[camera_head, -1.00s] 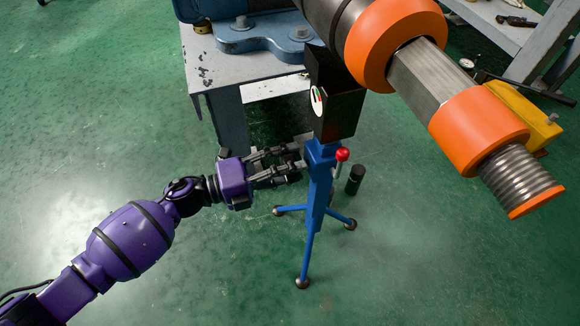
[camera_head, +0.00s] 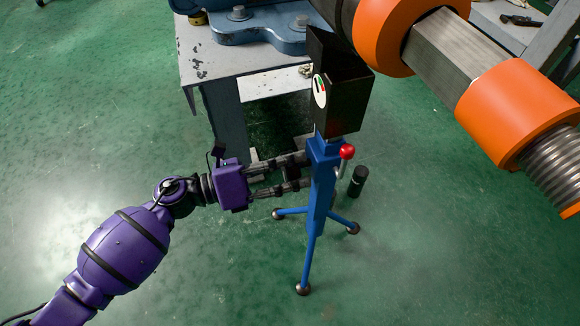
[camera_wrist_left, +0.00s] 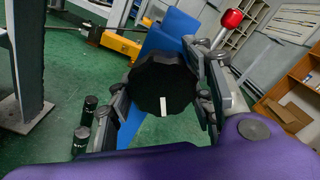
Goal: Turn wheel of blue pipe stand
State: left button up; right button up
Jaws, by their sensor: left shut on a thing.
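The blue pipe stand (camera_head: 318,190) stands upright on its tripod legs in the head view, with a dark V-shaped top. Its black wheel (camera_wrist_left: 163,84), with a white mark near its lower edge, shows in the left wrist view. A lever with a red knob (camera_head: 347,151) sticks out on the stand's other side. My right gripper is not in view.
A grey workbench (camera_head: 205,66) with a blue vise base (camera_head: 262,29) stands behind the stand. A large pipe with orange rings (camera_head: 516,112) crosses the upper right. A small black cylinder (camera_head: 357,181) stands right of the stand. The green floor at left is open.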

pick_arm(q)
jog(key=shift+f+m+b, duration=0.25)
jog(key=shift+m+b, duration=0.2)
jog(key=shift+m, duration=0.45)
jog(key=m+b, duration=0.3)
jog(key=m, duration=0.1)
jog(key=shift+w+r+m, duration=0.1)
jog(key=shift+m, duration=0.2)
jog(key=m+b, duration=0.2)
jog(key=shift+r+m, duration=0.15)
jog(key=shift+m, duration=0.25)
jog(key=shift+a+r+m+b, duration=0.1)
jog(key=shift+m+b, duration=0.3)
jog(key=shift+m, duration=0.2)
jog(key=shift+w+r, duration=0.1)
jog(key=o, duration=1.1)
